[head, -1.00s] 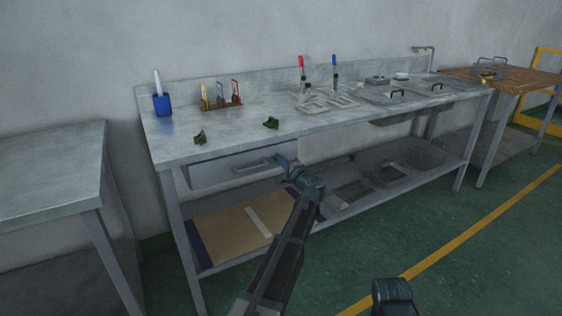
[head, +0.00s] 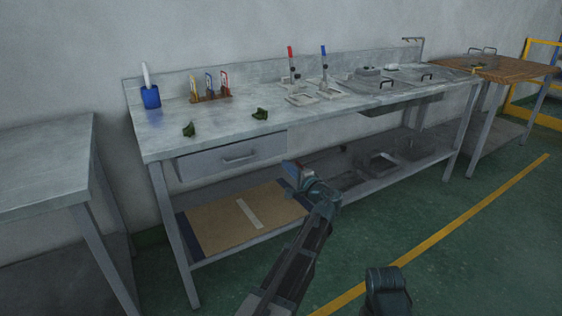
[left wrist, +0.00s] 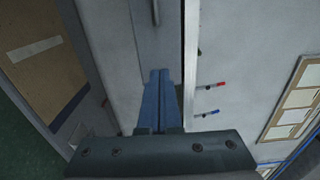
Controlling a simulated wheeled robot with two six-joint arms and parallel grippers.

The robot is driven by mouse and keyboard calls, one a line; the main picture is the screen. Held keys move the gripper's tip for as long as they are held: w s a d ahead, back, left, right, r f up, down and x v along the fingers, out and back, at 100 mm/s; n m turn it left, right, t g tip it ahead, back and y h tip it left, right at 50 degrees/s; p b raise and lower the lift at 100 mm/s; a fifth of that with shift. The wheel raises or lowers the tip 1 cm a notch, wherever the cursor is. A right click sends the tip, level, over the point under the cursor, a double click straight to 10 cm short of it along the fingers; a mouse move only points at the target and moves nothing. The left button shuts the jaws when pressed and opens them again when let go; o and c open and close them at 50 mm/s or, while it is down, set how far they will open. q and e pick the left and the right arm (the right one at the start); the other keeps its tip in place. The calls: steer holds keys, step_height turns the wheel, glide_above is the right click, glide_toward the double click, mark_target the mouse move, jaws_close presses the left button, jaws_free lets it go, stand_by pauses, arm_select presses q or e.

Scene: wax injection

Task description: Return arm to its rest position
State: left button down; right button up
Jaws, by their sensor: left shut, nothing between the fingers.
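My left arm comes in from the bottom of the head view. Its gripper (head: 288,166) is in front of the workbench (head: 165,145), right of the drawer (head: 232,157) and below the tabletop edge in the picture. In the left wrist view the two blue fingers (left wrist: 159,74) lie together, shut and empty. A dark rounded link of my right arm shows at the bottom of the head view. My right gripper is not in view.
On the bench stand a blue cup (head: 150,97), a tool rack (head: 210,96), two green pieces (head: 188,129) and clamp fixtures (head: 300,97). The lower shelf holds a brown board (head: 225,222). A grey table (head: 45,165) is at left. Green floor is clear at right.

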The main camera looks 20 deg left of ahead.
arm_select(q)
steer(key=shift+s+d, duration=0.35)
steer(key=shift+d, duration=0.05)
steer(key=s+d+f+n+g+h, duration=0.25)
steer(key=s+d+f, duration=0.25)
steer(key=s+f, duration=0.35)
steer(key=s+d+f+n+g+h, duration=0.1)
steer(key=s+d+f+g+h, duration=0.3)
steer(key=s+f, duration=0.4)
steer(key=s+d+f+g+h, duration=0.2)
steer(key=s+d+f+h, duration=0.1)
steer(key=s+d, duration=0.55)
steer(key=s+d+f+g+h, duration=0.2)
steer(key=s+d+g+h, duration=0.3)
steer(key=s, duration=0.6)
step_height(320, 180, up, 33)
steer(key=w+t+y+p, duration=0.1)
steer(key=t+p, duration=0.1)
steer(key=p, duration=3.1)
steer(key=shift+w+d, duration=0.2)
steer(key=shift+d, duration=0.1)
